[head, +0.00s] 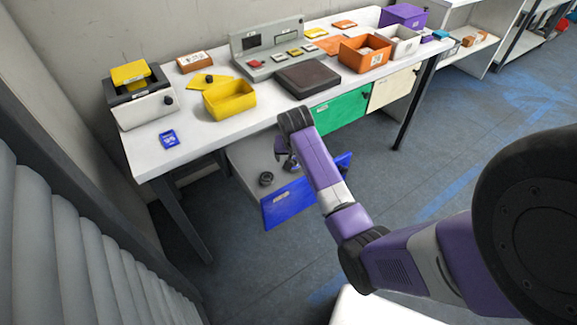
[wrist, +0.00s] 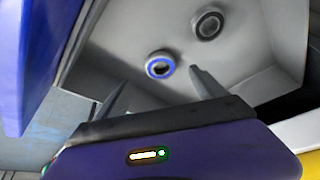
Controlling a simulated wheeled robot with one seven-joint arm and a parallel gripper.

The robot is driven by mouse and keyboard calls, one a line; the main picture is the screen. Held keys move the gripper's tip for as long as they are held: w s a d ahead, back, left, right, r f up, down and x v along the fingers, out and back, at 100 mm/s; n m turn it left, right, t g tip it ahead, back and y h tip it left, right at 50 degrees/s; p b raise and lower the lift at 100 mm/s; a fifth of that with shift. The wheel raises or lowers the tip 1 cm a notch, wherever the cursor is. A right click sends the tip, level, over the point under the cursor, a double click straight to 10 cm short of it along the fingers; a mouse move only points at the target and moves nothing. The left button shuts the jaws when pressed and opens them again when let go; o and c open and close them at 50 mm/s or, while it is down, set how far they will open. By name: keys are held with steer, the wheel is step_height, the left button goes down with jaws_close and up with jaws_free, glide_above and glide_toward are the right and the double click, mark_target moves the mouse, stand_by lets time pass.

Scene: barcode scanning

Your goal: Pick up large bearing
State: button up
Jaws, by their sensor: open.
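Two ring-shaped bearings lie apart on the light grey floor of an open drawer (head: 243,160) with a blue front. In the wrist view, one bearing (wrist: 160,65) has a blue ring and the other bearing (wrist: 209,25) is dark, farther up and right. I cannot tell surely which is the large one. The head view shows one dark bearing (head: 266,178); the other is not clear there. My gripper (head: 286,157) is over the drawer, open and empty. In the wrist view its fingers (wrist: 157,78) are spread, with the blue-ringed bearing appearing between and beyond their tips.
The drawer's blue front (head: 290,203) stands close to my gripper. The white table (head: 200,133) above holds a yellow bin (head: 229,100), an orange bin (head: 364,53) and a grey console (head: 265,62). A green drawer front (head: 340,112) is to the right. The floor at right is clear.

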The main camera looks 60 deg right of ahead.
steer(key=x, duration=0.6)
steer(key=shift+w+d+f+b, duration=0.15)
steer(key=shift+d+f+b, duration=0.1)
steer(key=shift+b, duration=0.15)
steer(key=shift+c, duration=0.2)
steer(key=c, duration=1.7)
steer(key=shift+r, duration=0.1)
